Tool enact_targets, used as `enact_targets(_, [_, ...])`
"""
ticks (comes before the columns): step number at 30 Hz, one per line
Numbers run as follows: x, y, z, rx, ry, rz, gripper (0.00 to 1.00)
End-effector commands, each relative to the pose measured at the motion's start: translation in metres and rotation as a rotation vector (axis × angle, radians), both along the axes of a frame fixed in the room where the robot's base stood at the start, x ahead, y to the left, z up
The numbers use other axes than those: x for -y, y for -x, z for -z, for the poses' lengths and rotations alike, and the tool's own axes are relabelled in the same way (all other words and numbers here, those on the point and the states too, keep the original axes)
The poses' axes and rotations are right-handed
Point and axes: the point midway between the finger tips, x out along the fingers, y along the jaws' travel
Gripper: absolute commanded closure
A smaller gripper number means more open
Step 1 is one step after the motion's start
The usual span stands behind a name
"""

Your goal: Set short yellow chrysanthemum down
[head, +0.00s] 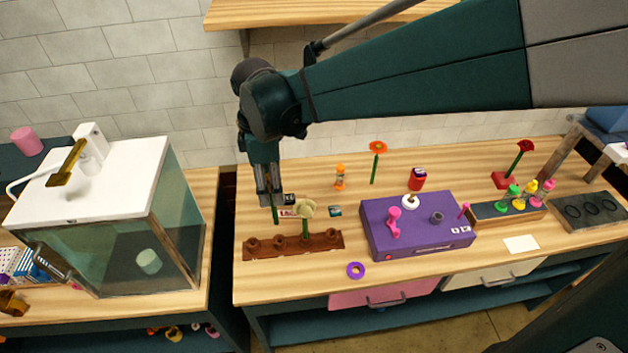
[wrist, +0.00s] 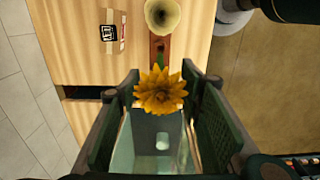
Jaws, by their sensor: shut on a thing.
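My gripper (head: 270,202) points down above the left part of a brown wooden rack (head: 262,254) with several round holders. It is shut on the short yellow chrysanthemum (wrist: 161,92), whose yellow head shows between the fingers in the wrist view. In the head view the flower head is hidden by the gripper, and a short length of green stem (head: 276,216) hangs below the fingers. The stem looks apart from the rack. A cream flower (head: 306,209) stands upright in the rack, just right of my gripper; it also shows in the wrist view (wrist: 162,16).
A purple box (head: 420,240) with knobs stands right of the rack. A purple ring (head: 355,270) lies near the front edge. An orange flower (head: 377,148) and an orange bottle (head: 340,178) stand behind. A glass tank (head: 110,250) is at the left, across a gap.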

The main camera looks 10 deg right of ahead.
Motion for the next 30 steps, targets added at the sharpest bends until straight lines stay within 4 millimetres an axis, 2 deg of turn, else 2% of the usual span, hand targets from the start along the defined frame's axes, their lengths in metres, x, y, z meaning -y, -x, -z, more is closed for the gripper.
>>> enact_targets(12, [0.000,0.001,-0.092,0.000,0.000,0.000,0.75])
enact_targets(19, [0.000,0.001,-0.135,0.000,0.000,0.000,0.75])
enact_targets(24, [0.000,0.000,-0.160,0.000,0.000,0.000,0.75])
enact_targets(30, [0.027,-0.003,-0.159,-0.001,0.000,0.003,0.75])
